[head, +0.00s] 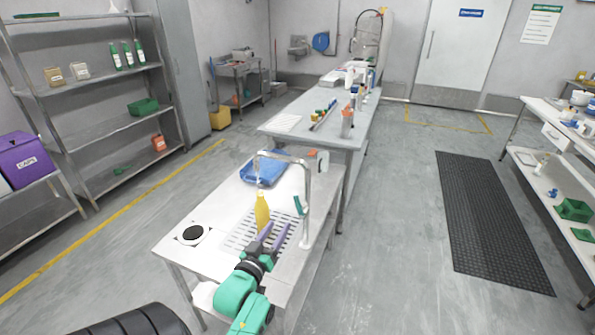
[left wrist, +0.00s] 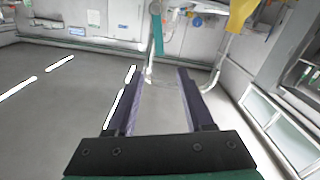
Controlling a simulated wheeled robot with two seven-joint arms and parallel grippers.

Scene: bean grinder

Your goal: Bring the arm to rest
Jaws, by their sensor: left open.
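My left gripper (head: 275,230) reaches in from the bottom of the head view, over the slotted part of the near metal table (head: 172,247). Its two purple fingers are apart, with nothing seen between them. In the left wrist view the open fingers (left wrist: 158,72) frame mostly grey background. A yellow bottle (head: 262,211) is close beyond the fingertips; a yellow shape (left wrist: 240,14) shows at the top of the wrist view. A metal arched tap (head: 307,196) with a green handle (head: 299,206) stands just right of the fingers. My right gripper is not in view.
A blue tray-like item (head: 263,172) and a black disc (head: 193,233) are on the near table. A longer table (head: 290,139) with bottles stands behind. Shelves (head: 110,122) line the left; a white bench (head: 557,117) is right. Floor with a black mat (head: 487,222) lies between.

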